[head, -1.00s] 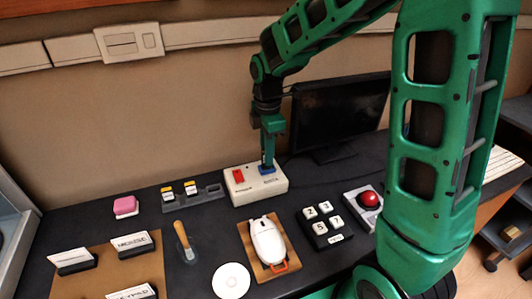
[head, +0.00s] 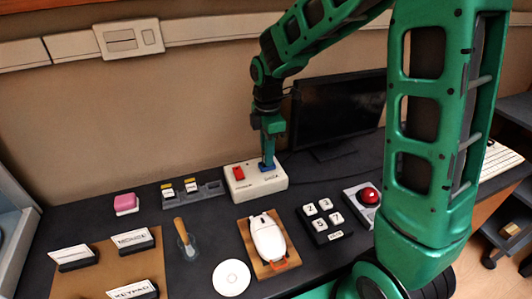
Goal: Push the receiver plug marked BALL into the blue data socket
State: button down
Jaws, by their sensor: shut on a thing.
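A white box (head: 255,187) stands on the dark desk against the wall. It has a red socket (head: 239,173) on its left and the blue data socket (head: 267,168) on its right, with small print in front of the blue one. My gripper (head: 267,161) points straight down directly over the blue socket and is shut, with its tips close to or at the socket. The receiver plug between the fingers is too small and covered to make out, and its marking cannot be read. Whether it sits in the socket cannot be told.
A grey rack (head: 194,193) left of the box holds two yellow-topped plugs; its right slot is empty. A white mouse (head: 268,238) lies on a wooden board. A keypad (head: 323,219), a red button (head: 368,195), a disc (head: 231,278) and a dark monitor (head: 337,114) stand around.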

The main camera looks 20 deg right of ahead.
jog(key=shift+f, duration=0.15)
jog(key=c, duration=1.2)
grip_release()
jog(key=shift+r, duration=3.5)
jog(key=s+d+m, duration=0.5)
jog(key=s+m, duration=0.3)
jog(key=s, duration=0.1)
jog(key=s+d+m, duration=0.6)
jog(key=s+m, duration=0.2)
jog(key=s, duration=0.2)
jog(key=s+d+m, duration=0.6)
jog(key=s+m, duration=0.2)
jog(key=s, duration=0.1)
jog(key=shift+s+d, duration=0.15)
